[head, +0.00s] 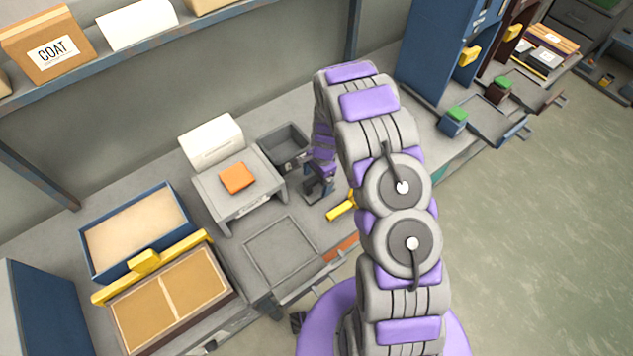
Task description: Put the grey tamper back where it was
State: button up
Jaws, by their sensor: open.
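My gripper (319,184) is at the end of my purple and grey arm, low over the bench between the dark grey bin and a yellow-handled tool. It is small in view, and its jaws are open. I cannot pick out the grey tamper for certain. Dark grey parts show at my gripper, but I cannot tell whether any of them belong to the tamper. A yellow handle (341,207) lies on the bench just right of and below my gripper; its right end is hidden by my arm.
A dark grey bin (284,142) stands left of my gripper. Left of it is a grey stand (214,192) with an orange block (237,178). A square grey frame (258,263) is in front. Blue-rimmed (88,262) and tan boxes are at left. A shelf (180,36) runs behind.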

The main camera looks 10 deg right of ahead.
jog(key=r, duration=0.3)
jog(key=d+r+p, duration=0.1)
jog(key=r, duration=0.6)
jog(key=shift+w+d, duration=0.3)
jog(key=shift+d, duration=0.1)
jog(key=s+a+r+n, duration=0.1)
jog(key=s+r+n, duration=0.2)
jog(key=s+r, duration=0.55)
jog(key=s+r+n, duration=0.3)
jog(key=s+r, duration=0.3)
jog(key=r, duration=0.6)
jog(key=s+r+n+h, duration=0.1)
jog(key=s+r+n, duration=0.2)
jog(key=s, duration=0.8)
jog(key=s+r+n+g, duration=0.1)
jog(key=s+r+n, duration=0.3)
jog(key=s, duration=0.8)
jog(key=shift+s+a+r+h, duration=0.15)
jog(key=shift+a+r+h, duration=0.25)
jog(key=shift+f+b, duration=0.7)
jog(key=shift+f, duration=0.1)
